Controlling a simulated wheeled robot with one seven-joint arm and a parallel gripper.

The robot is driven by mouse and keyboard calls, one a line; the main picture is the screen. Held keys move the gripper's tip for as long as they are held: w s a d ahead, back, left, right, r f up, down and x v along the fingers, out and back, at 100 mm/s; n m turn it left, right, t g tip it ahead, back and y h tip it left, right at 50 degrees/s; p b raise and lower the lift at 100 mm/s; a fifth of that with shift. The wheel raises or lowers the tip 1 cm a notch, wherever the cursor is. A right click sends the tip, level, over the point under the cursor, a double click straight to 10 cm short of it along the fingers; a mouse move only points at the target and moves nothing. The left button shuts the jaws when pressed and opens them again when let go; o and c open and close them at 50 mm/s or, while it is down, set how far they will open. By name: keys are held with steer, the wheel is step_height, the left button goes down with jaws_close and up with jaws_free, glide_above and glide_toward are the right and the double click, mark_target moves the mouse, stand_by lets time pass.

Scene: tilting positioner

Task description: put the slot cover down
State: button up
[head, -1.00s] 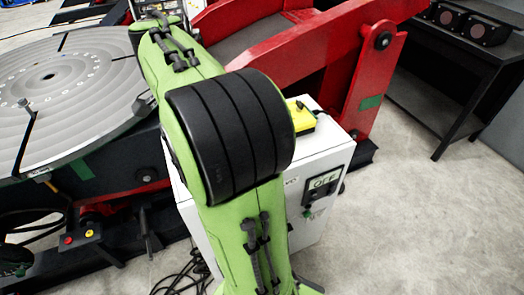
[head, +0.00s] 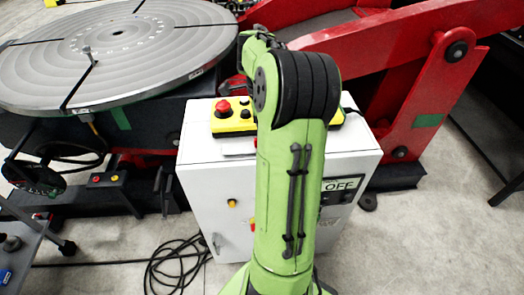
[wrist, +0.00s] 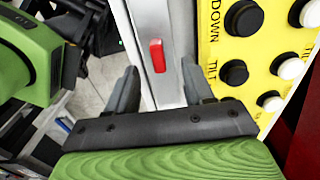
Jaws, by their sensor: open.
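A pale grey metal strip with a red tab, which looks like the slot cover (wrist: 157,56), lies beside the yellow control box (wrist: 250,60) in the wrist view. My gripper (wrist: 160,68) is open, with one finger on each side of the strip and the red tab showing between the tips. I cannot tell whether the fingers touch it. My own arm hides the gripper and most of the strip there.
The yellow box with a red button (head: 222,108) stands on the cabinet. The round slotted table (head: 115,75) is at the left, with a small upright piece on it. Red positioner arms (head: 440,85) stand behind. Cables (head: 170,262) lie on the floor at the cabinet's left.

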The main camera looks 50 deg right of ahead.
mark_target(246, 147)
step_height(246, 147, down, 6)
steer(key=shift+a+r+b, duration=0.1)
steer(key=shift+r+b, duration=0.05)
steer(key=shift+b, duration=0.6)
steer(key=shift+w+r, duration=0.1)
steer(key=shift+r, duration=0.1)
jaws_close()
